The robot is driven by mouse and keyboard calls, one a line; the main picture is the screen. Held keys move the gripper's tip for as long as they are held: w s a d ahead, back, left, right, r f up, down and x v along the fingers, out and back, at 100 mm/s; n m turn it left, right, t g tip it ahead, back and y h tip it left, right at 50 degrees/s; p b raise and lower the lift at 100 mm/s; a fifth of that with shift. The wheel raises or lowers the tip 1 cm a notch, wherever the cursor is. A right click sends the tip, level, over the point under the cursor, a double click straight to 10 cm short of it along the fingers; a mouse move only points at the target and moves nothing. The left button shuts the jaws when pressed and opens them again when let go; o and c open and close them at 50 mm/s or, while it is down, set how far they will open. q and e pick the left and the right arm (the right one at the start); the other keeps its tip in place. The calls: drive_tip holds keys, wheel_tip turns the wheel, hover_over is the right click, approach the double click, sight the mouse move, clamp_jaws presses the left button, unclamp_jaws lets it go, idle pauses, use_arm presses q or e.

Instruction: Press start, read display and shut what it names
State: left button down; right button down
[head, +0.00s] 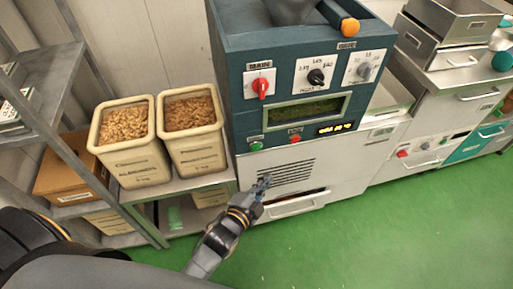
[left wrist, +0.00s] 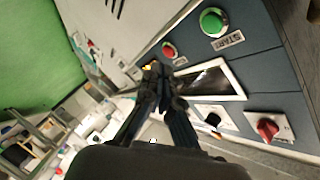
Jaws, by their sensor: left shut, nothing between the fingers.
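The dark blue control panel (head: 240,125) stands in the middle of the head view. It carries a green start button (head: 256,146), labelled START in the left wrist view (left wrist: 213,22), and a red button (head: 295,139). The greenish display (head: 307,110) is above them; its text is too small to read. My right gripper is out of view.
A red main switch (head: 262,86) and a black knob (head: 317,76) sit above the display. A drawer (head: 298,205) below the vents shows a dark gap along its top. Two nut bins (head: 130,160) (head: 196,150) stand left. Steel cabinets (head: 445,110) stand right; green floor is clear.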

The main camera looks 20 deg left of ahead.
sight(261, 148)
use_arm(q)
drive_tip(key=w+a+b, duration=0.1)
drive_tip(key=w+a, duration=0.3)
drive_tip(key=w, duration=0.3)
drive_tip(key=shift+a, duration=0.35)
idle(1.2)
drive_tip(key=shift+w+a, duration=0.25)
drive_tip(key=shift+w, duration=0.05)
drive_tip(key=shift+w+a, duration=0.3)
drive_tip(key=shift+w, duration=0.1)
idle(1.0)
drive_tip(key=shift+s+d, duration=0.1)
drive_tip(key=shift+s+d+p, duration=0.4)
drive_tip(key=shift+s+p, duration=0.15)
drive_tip(key=shift+s, duration=0.1)
